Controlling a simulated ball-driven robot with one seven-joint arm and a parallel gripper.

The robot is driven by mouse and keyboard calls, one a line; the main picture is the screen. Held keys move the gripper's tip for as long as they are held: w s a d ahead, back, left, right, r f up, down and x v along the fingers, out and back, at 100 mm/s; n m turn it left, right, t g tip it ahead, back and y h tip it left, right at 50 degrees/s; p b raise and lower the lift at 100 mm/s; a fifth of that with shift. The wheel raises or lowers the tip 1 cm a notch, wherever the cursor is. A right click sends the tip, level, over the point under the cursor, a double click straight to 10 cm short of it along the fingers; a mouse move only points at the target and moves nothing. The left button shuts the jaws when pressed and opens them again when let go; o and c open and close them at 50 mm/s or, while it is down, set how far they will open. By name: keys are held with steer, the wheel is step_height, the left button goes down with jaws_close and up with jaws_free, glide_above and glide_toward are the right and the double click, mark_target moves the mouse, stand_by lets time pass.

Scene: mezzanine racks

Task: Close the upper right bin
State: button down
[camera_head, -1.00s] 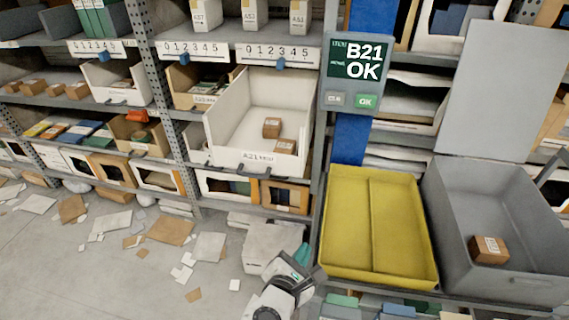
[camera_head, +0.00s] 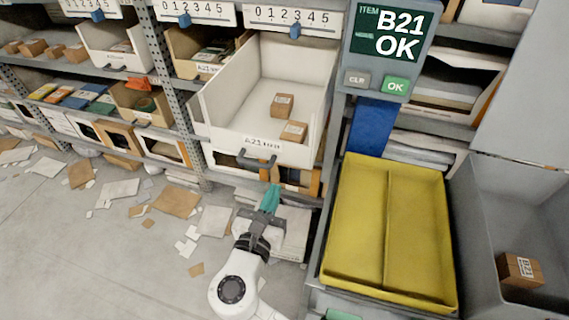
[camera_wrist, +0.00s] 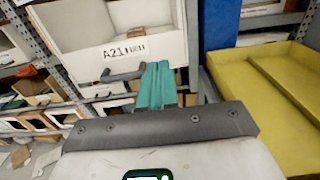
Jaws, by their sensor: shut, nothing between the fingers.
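The upper right bin is a white bin (camera_head: 230,118) labelled A21, pulled out of its rack, with two small brown boxes (camera_head: 283,105) inside. Its dark front handle (camera_head: 257,161) shows below the label. In the wrist view the bin front (camera_wrist: 165,50) and handle (camera_wrist: 122,77) show close ahead. My gripper (camera_head: 271,190) is shut and empty, its teal fingers just below and slightly right of the handle. In the wrist view the fingertips (camera_wrist: 156,70) overlap the lower bin front, right of the handle. I cannot tell whether they touch it.
A yellow two-part tray (camera_head: 345,215) and a grey bin (camera_head: 480,240) with a brown box (camera_head: 520,270) stand on the right. A screen (camera_head: 391,35) reading B21 OK hangs above. Paper and cardboard scraps (camera_head: 175,200) litter the floor at left.

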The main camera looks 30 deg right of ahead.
mark_target(294, 144)
steer(key=p+x, duration=0.1)
steer(key=x, duration=1.2)
steer(key=shift+w+d, duration=0.15)
steer(key=shift+d, duration=0.05)
